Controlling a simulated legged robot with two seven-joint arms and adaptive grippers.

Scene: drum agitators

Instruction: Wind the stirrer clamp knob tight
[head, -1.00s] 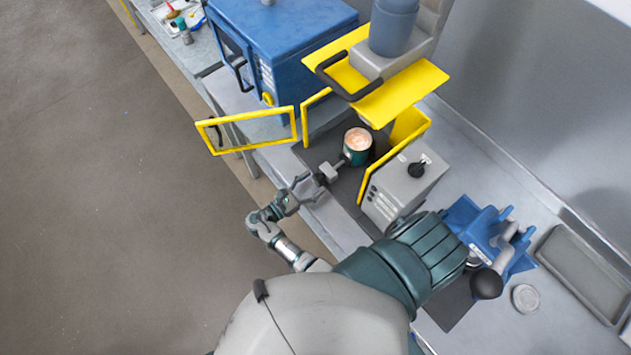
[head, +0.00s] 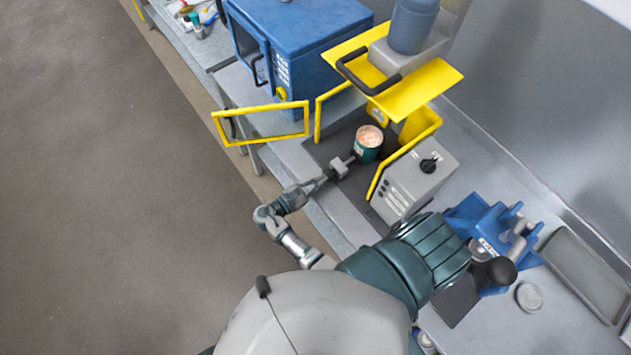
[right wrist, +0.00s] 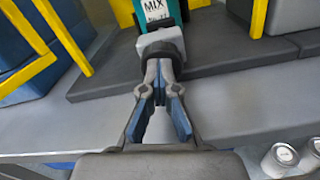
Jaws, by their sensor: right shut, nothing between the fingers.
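A teal tin with pale pinkish contents (head: 368,142) stands in the stirrer's open yellow-framed guard. A grey block-like clamp knob (head: 339,168) sticks out on a dark rod from the tin's near side. My right gripper (head: 326,178) points at this knob from the front. In the right wrist view the gripper (right wrist: 161,66) is shut and empty. Its tips are right at the dark grey knob (right wrist: 161,42); I cannot tell whether they touch. Behind the knob is the teal tin (right wrist: 154,13) with a white "MIX" label. My left gripper is not in view.
The yellow guard door (head: 262,124) stands open on the left. A grey control box with a black dial (head: 415,180) is close on the right. A yellow shelf (head: 410,88) overhangs the tin. A blue cabinet (head: 300,40) stands behind. Floor in front is clear.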

